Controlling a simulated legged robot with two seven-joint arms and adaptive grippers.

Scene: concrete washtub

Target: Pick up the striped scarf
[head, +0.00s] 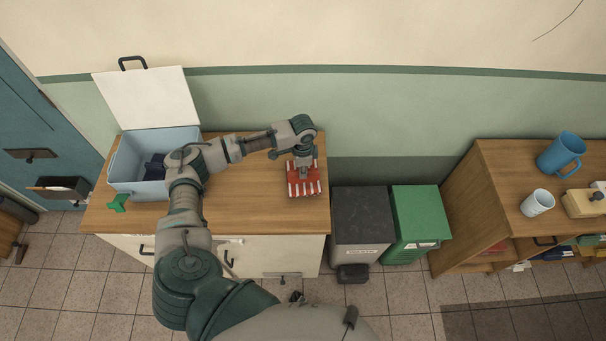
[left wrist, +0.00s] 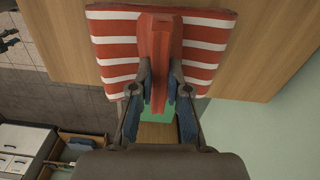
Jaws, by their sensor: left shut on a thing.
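The striped scarf (head: 294,188), red and white, lies folded on the wooden counter near its right end. It also shows in the left wrist view (left wrist: 207,48), with a red fold standing up in its middle. My left gripper (head: 304,173) points down over the scarf. In the left wrist view the gripper's two fingers (left wrist: 159,92) are shut on the raised fold, one on each side. The rest of the scarf appears spread on or close to the wood; I cannot tell whether it is lifted. My right gripper is not in view.
A pale blue washtub (head: 138,188) with its white lid (head: 148,98) raised stands on the counter's left, dark cloth inside. A dark grey bin (head: 362,215) and a green bin (head: 420,215) stand right of the counter. A shelf (head: 500,185) with a blue mug (head: 560,152) is farther right.

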